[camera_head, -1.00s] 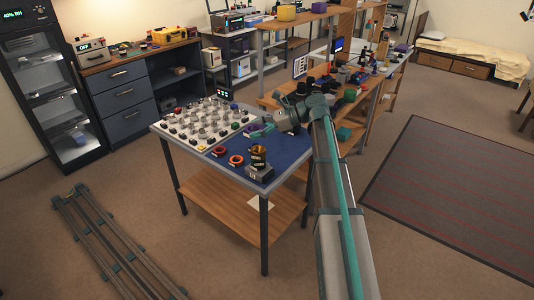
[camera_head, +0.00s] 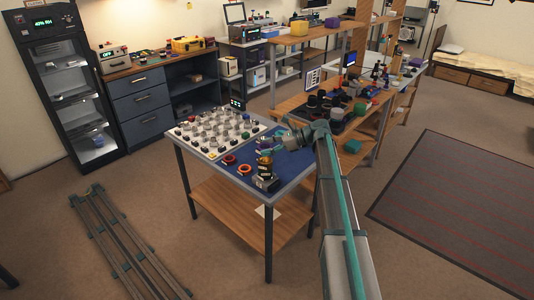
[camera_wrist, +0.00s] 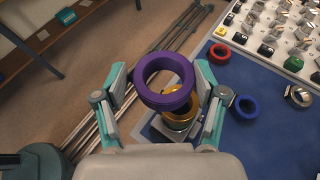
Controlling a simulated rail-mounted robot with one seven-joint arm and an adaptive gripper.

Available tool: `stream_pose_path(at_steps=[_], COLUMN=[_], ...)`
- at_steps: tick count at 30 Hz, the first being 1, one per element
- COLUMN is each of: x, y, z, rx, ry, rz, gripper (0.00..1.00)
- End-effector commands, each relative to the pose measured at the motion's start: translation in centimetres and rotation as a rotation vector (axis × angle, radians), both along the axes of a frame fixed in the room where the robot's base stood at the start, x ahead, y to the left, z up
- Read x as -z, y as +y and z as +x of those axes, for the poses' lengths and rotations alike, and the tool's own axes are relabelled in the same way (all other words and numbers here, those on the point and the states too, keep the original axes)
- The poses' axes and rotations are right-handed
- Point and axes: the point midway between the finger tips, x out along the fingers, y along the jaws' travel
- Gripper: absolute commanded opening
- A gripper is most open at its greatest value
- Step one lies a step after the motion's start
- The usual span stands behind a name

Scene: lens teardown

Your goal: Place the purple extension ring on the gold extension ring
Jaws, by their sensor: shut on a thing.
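My gripper (camera_wrist: 162,74) is shut on the purple extension ring (camera_wrist: 164,102), which sits between the two fingers in the wrist view. The gold extension ring (camera_wrist: 181,119) shows below and partly behind the purple ring, on top of a dark stack on a grey stand. The purple ring hides part of the gold one, and a gap in height between them is hard to judge. In the head view my gripper (camera_head: 270,147) is close above the gold ring (camera_head: 265,161) on its stand at the table's near corner; the purple ring is too small to make out there.
A red ring (camera_wrist: 219,53), a blue ring (camera_wrist: 246,107) and a silver ring (camera_wrist: 299,96) lie on the blue mat (camera_wrist: 265,145). A white tray (camera_head: 183,133) with several small parts fills the table's far left. A cluttered wooden bench stands behind.

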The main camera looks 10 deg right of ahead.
Motion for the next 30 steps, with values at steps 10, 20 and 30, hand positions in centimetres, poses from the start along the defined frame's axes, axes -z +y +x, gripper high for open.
stream_pose_path(at_steps=[10,20,30], x=[2.1,5.5,5.9], y=[-0.3,-0.3,-0.3], z=[1.9,2.2,2.2], rx=[-0.001,-0.001,0.000], ry=[0.000,0.001,-0.001], rz=[0.000,0.001,0.000], gripper=[0.33,0.33,0.33])
